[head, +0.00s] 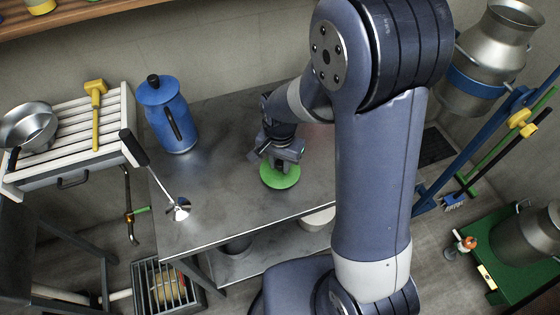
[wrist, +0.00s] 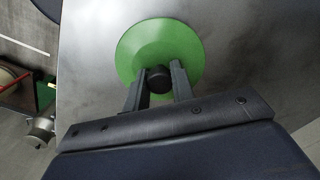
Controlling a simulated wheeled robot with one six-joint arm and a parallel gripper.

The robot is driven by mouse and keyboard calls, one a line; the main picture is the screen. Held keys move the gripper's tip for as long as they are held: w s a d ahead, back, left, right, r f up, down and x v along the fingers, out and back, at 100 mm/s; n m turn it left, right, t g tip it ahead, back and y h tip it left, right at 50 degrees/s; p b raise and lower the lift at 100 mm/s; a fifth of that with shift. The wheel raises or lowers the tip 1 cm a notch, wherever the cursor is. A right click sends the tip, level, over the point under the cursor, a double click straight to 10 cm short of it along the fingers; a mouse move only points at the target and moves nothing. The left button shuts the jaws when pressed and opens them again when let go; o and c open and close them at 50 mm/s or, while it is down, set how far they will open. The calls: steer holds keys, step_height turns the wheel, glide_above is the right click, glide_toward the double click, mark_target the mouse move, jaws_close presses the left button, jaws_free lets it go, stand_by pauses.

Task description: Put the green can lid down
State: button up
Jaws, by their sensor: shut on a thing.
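The green can lid (head: 280,177) is a round disc at the middle of the grey metal table (head: 225,205). In the wrist view the green lid (wrist: 190,45) shows from above, with a black knob (wrist: 158,79) near its lower middle. My gripper (wrist: 158,84) has its two fingers on either side of the knob, shut on it. In the head view my gripper (head: 278,160) is directly over the lid and hides part of it. The lid looks level; I cannot tell whether it touches the table or is held just above it.
A blue jug (head: 168,115) stands at the table's back left. A slatted rack (head: 65,135) holds a yellow mallet (head: 96,110) and a steel bowl (head: 28,127). The table's front is clear.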

mark_target(280, 163)
steer(key=shift+f, duration=0.2)
steer(key=o, duration=1)
steer(key=shift+r, duration=0.1)
step_height(280, 163, up, 12)
steer(key=shift+r, duration=0.2)
